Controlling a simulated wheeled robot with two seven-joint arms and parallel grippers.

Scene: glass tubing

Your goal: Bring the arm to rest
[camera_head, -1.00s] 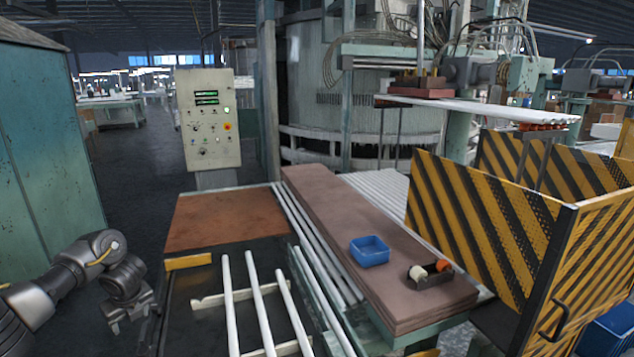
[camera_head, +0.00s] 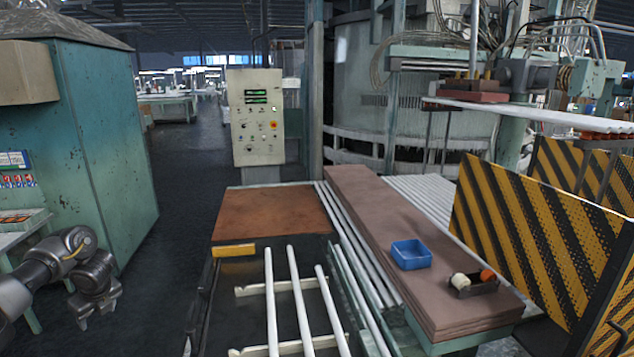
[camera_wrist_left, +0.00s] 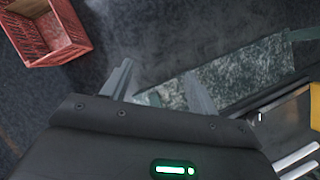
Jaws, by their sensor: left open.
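My left arm comes in from the left in the head view. My left gripper (camera_head: 95,310) hangs over the floor, left of the rack with the glass tubes (camera_head: 302,300), and touches nothing. In the left wrist view the two fingers of my left gripper (camera_wrist_left: 160,90) stand apart with nothing held between them. Behind the fingers lie dark floor and a grey-green speckled surface (camera_wrist_left: 245,75). My right gripper is not in view.
A green cabinet (camera_head: 95,130) stands at the left. A brown table (camera_head: 270,215), a blue tray (camera_head: 410,254) and a striped barrier (camera_head: 540,230) lie to the right. The left wrist view shows a red crate (camera_wrist_left: 48,35) on the floor.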

